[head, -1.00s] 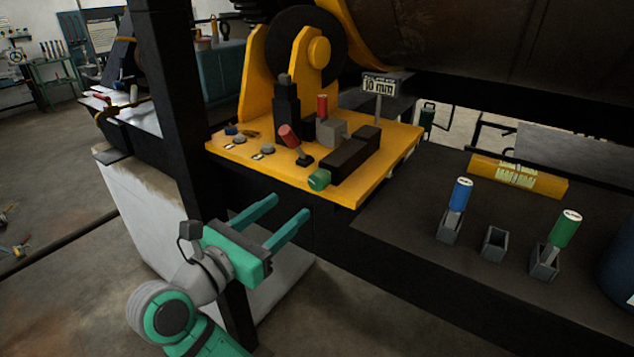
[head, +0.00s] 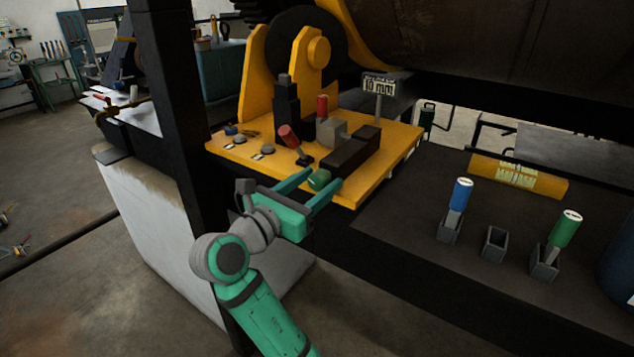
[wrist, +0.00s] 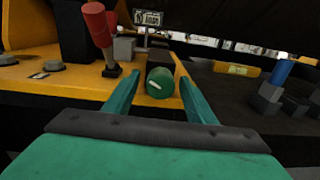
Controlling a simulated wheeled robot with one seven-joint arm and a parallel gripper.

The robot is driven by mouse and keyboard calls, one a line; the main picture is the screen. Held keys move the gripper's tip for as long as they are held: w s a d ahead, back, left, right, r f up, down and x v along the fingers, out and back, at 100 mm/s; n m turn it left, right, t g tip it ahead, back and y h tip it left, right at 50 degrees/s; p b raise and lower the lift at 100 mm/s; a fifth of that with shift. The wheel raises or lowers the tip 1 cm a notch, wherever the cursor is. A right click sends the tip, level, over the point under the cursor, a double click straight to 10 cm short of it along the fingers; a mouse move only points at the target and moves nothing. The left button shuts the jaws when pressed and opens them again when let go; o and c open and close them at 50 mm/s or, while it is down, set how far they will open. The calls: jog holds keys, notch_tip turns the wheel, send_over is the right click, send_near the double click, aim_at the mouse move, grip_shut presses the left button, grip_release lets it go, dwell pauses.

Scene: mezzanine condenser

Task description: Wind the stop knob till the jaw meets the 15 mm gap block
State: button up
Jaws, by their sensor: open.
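The stop knob (head: 319,180) is a green cylinder at the front end of a black slide block (head: 350,153) on the yellow plate. It also shows in the wrist view (wrist: 160,81) with a pale mark on its face. My gripper (head: 324,183) is open, with one teal finger on each side of the knob; I cannot tell whether they touch it. In the wrist view the fingertips (wrist: 160,80) flank it. A grey block with a red handle (head: 322,106), probably the gap block, stands behind the knob. The jaw's contact face is not clear.
A red-knobbed lever (head: 290,137) leans just left of the stop knob. Blue (head: 461,193) and green (head: 567,228) handled blocks stand in holders on the dark bench, with an empty holder (head: 494,243) between. A black post (head: 170,110) rises at left.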

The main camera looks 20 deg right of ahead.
jog(key=shift+d, duration=0.15)
jog(key=c, duration=1)
jog(key=shift+m, duration=1.6)
jog(key=shift+c, duration=0.2)
jog(key=o, duration=1)
jog(key=shift+o, duration=0.2)
jog(key=v, duration=1.1)
jog(key=shift+w, duration=0.1)
